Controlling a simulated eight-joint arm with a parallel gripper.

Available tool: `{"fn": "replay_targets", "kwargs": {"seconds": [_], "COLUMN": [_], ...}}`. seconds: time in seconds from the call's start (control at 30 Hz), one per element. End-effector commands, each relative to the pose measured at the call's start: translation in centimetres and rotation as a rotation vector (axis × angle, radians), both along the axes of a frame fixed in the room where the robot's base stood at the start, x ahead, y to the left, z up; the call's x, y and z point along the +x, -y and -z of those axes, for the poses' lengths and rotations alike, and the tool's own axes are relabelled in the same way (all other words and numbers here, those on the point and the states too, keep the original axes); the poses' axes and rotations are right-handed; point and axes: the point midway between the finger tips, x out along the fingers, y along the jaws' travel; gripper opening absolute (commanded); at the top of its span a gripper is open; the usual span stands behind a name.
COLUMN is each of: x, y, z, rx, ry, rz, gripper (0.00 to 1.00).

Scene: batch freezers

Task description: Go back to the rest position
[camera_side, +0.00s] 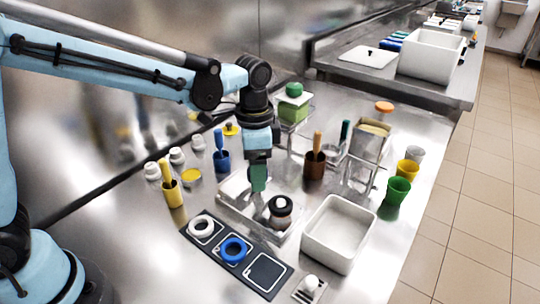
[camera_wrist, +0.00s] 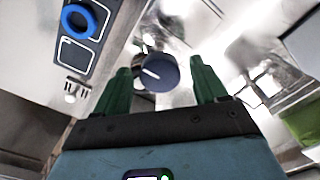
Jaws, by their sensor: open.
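My gripper (camera_side: 258,178) hangs pointing down over the clear tray (camera_side: 232,206) in the side view. In the wrist view my gripper (camera_wrist: 160,66) has its two green fingers spread apart, with nothing touching them. A round dark-topped piece with a white line (camera_wrist: 157,74) shows beyond and between the fingertips, clear of both. In the side view a dark-topped round piece with a pale body (camera_side: 280,211) stands in the tray, to the right of and below the fingers.
A dark panel (camera_side: 265,272) with a white ring (camera_side: 201,226) and a blue ring (camera_side: 233,249) lies in front. A white bin (camera_side: 338,233) stands right of the tray. Yellow (camera_side: 172,192), blue (camera_side: 222,160) and brown (camera_side: 314,166) holders with tools stand around my gripper.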

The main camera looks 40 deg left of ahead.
Motion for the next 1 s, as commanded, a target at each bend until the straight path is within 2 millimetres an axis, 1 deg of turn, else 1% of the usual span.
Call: {"fn": "replay_targets", "kwargs": {"seconds": [0.33, 0.47, 0.57, 0.67, 1.0], "x": [0.0, 0.0, 0.0, 0.0, 0.0], "y": [0.0, 0.0, 0.0, 0.0, 0.0], "z": [-0.1, -0.6, -1.5, -2.9, -8.0], "rx": [0.000, 0.000, 0.000, 0.000, 0.000], "ry": [0.000, 0.000, 0.000, 0.000, 0.000], "rz": [-0.008, -0.002, 0.005, 0.004, 0.005], "gripper": [0.72, 0.72, 0.72, 0.72, 0.72]}}
